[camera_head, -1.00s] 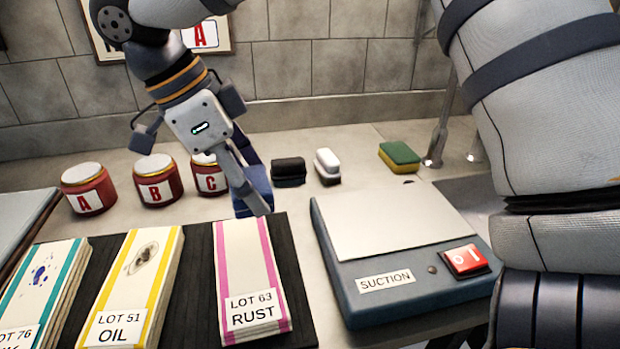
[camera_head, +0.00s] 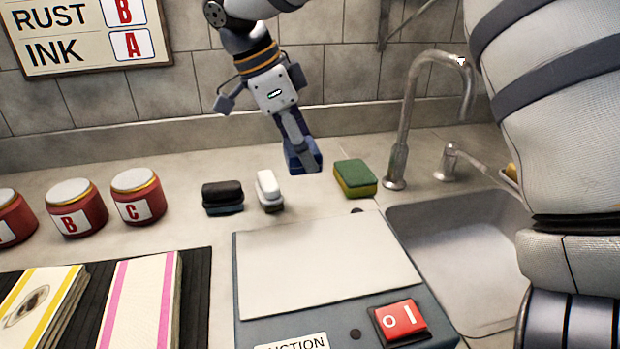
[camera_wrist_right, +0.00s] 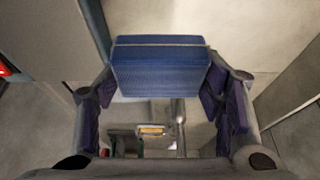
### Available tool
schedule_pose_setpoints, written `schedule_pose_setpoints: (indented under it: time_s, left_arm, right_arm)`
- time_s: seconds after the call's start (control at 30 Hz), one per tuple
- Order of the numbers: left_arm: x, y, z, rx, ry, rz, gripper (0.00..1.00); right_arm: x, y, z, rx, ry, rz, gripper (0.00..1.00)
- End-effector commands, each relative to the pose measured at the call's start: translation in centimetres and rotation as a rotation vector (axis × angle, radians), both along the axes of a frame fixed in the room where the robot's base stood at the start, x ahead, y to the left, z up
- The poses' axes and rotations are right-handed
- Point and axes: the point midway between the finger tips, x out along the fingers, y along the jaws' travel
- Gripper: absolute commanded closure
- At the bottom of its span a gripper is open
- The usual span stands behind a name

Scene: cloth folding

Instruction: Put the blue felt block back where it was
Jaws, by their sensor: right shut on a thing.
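The blue felt block (camera_head: 306,161) is in my right gripper (camera_head: 298,145), between the white-topped block and the green sponge in the head view. The right wrist view shows the block (camera_wrist_right: 160,72) held between the two fingers, its broad blue face toward the camera. It appears to be above the counter; the exact gap cannot be told. A black felt block (camera_head: 223,197) and a white-topped block (camera_head: 269,190) stand side by side on the counter, left of my gripper. My left gripper is not in view.
A green and yellow sponge (camera_head: 355,178) lies just right of the held block. The sink (camera_head: 460,250) and tap (camera_head: 402,130) are further right. Red jars (camera_head: 138,197) stand at left. The suction box (camera_head: 320,265) and striped stacks (camera_head: 145,300) are in front.

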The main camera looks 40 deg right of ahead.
Motion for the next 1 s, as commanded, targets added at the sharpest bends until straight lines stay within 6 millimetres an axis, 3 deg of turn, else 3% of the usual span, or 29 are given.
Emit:
schedule_pose_setpoints:
  time_s: [0.03, 0.2, 0.37, 0.53, 0.93, 0.97, 1.0]
  left_arm:
    - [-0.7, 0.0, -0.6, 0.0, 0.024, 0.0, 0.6]
    - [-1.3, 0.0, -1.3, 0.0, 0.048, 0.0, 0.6]
    - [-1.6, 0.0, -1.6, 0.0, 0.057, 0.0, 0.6]
    - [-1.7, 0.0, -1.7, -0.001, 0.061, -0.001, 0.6]
    - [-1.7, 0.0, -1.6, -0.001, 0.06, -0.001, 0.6]
    - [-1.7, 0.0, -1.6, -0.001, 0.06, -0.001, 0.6]
    - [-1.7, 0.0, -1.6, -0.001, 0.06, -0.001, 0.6]
  right_arm:
    - [1.1, -1.2, -1.5, -0.001, 0.013, -0.005, 0.6]
    - [3.0, -3.8, -5.0, 0.0, 0.012, -0.001, 0.6]
    - [3.9, -5.0, -6.5, 0.0, 0.007, 0.0, 0.6]
    - [4.2, -5.4, -9.4, -0.001, 0.005, 0.002, 0.6]
    - [4.2, -5.4, -10.2, 0.002, 0.001, 0.0, 0.6]
    - [4.2, -5.4, -10.3, 0.002, 0.001, 0.0, 0.36]
    - [4.2, -5.4, -10.2, 0.001, 0.001, 0.001, 0.27]
